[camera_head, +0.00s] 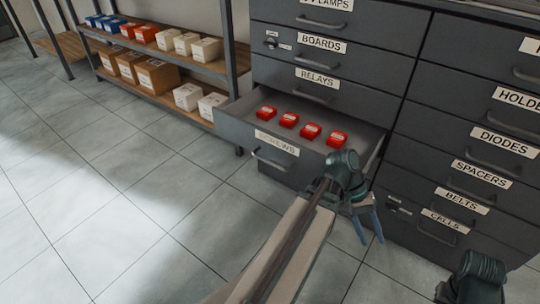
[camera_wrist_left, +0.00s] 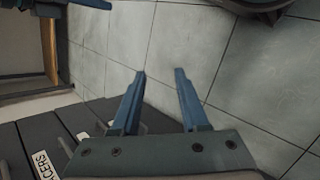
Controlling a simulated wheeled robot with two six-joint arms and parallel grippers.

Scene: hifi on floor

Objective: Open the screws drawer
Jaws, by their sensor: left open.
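The screws drawer (camera_head: 225,119) is pulled out of the grey cabinet in the head view. Its label is partly washed out, with the last letters readable. Several red boxes (camera_head: 288,120) lie inside it. Its bar handle (camera_head: 268,161) is on the front, below the label. My left gripper (camera_head: 369,241) is to the right of the drawer front, pointing down, apart from the handle. My left wrist covers the drawer's front right corner. In the left wrist view the left gripper (camera_wrist_left: 161,75) has its blue fingers spread with nothing between them.
Closed drawers labelled relays (camera_head: 316,76), diodes (camera_head: 504,140) and spacers (camera_head: 483,169) surround the open one. A shelf (camera_head: 215,66) with boxes stands at the left. The tiled floor (camera_head: 120,200) is clear. Part of my right arm (camera_head: 478,268) shows at bottom right; its fingers are not clear.

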